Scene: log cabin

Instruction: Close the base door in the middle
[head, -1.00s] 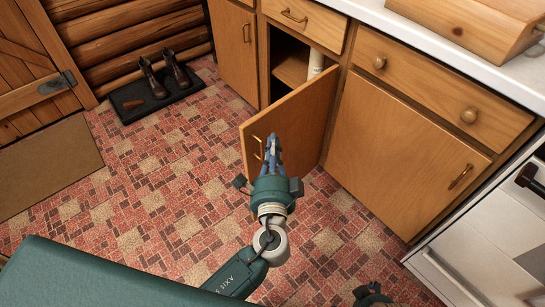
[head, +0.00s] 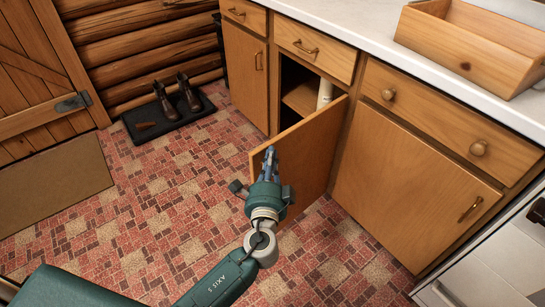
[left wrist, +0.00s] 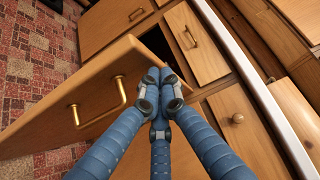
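The middle base door (head: 300,160) is a light wood cabinet door that stands open, swung out from its hinge on the right. Its dark opening (head: 290,78) shows behind it, with a shelf inside. My left gripper (head: 270,160) is in front of the door, overlapping its free left part. In the left wrist view the door (left wrist: 85,95) shows a brass handle (left wrist: 100,100) on its outer face. The blue fingers (left wrist: 156,85) meet at their tips beside the door's edge, with nothing seen between them. Whether they touch the door I cannot tell. My right gripper is out of view.
Closed base doors stand to the left (head: 245,75) and right (head: 405,175), with drawers above. A wooden box (head: 470,45) sits on the white countertop (head: 385,35). Boots stand on a black tray (head: 170,118) by the log wall. The tiled floor left of the door is clear.

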